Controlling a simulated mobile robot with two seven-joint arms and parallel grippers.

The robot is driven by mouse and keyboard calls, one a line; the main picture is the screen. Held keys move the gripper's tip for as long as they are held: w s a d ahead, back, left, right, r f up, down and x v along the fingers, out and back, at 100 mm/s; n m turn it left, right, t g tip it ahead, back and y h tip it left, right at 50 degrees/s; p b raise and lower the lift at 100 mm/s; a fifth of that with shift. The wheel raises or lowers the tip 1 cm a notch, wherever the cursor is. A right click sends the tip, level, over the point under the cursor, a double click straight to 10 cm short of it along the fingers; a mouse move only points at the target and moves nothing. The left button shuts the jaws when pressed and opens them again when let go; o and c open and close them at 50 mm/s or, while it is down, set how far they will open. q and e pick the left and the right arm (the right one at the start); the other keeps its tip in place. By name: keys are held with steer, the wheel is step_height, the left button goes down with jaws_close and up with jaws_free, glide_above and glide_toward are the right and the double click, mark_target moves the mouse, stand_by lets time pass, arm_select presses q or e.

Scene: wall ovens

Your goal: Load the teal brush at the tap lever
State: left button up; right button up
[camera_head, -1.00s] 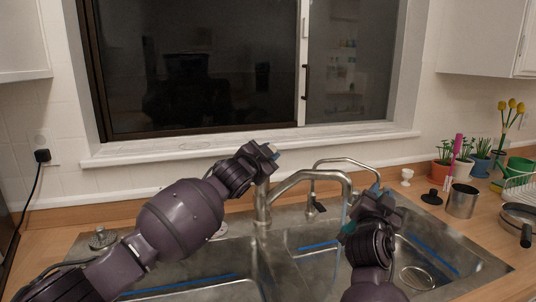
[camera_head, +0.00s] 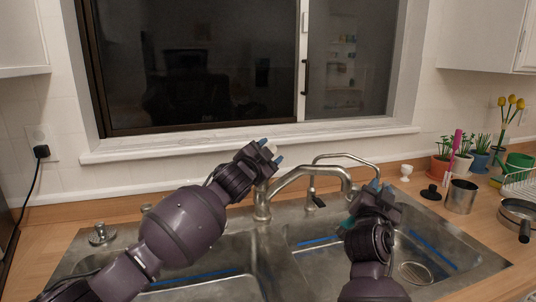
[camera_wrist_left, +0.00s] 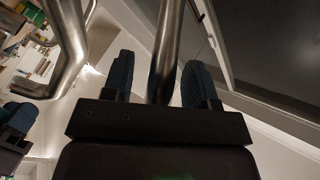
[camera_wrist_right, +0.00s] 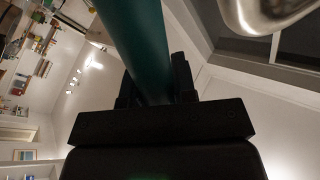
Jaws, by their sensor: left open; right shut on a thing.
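My left gripper (camera_head: 271,149) is above the tap base, with its fingers spread. In the left wrist view, a metal bar, apparently the tap lever (camera_wrist_left: 167,45), stands between the open fingers (camera_wrist_left: 158,85). The tap (camera_head: 262,205) is steel, with a curved spout (camera_head: 310,172) reaching right, also seen in the left wrist view (camera_wrist_left: 67,65). My right gripper (camera_head: 379,187) is right of the spout's end, shut on the teal brush (camera_wrist_right: 140,45). Its handle runs up through the fingers in the right wrist view. Only a bit of teal shows in the head view; the bristles are not clear.
A double steel sink (camera_head: 300,262) lies below my arms. A thin second tap (camera_head: 350,157) stands behind my right gripper. The window sill is clear.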

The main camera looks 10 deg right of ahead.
arm_select(q)
steer(key=v, duration=1.2)
stand_by(0.5)
step_height(320, 180, up, 6)
steer(key=p, duration=0.3)
steer(key=shift+s+h, duration=0.3)
steer(key=shift+s, duration=0.15)
arm_select(e)
steer(key=s+d, duration=0.3)
steer(key=s, duration=0.4)
steer(key=shift+d, duration=0.4)
arm_select(q)
steer(key=shift+r, duration=0.1)
stand_by(0.3)
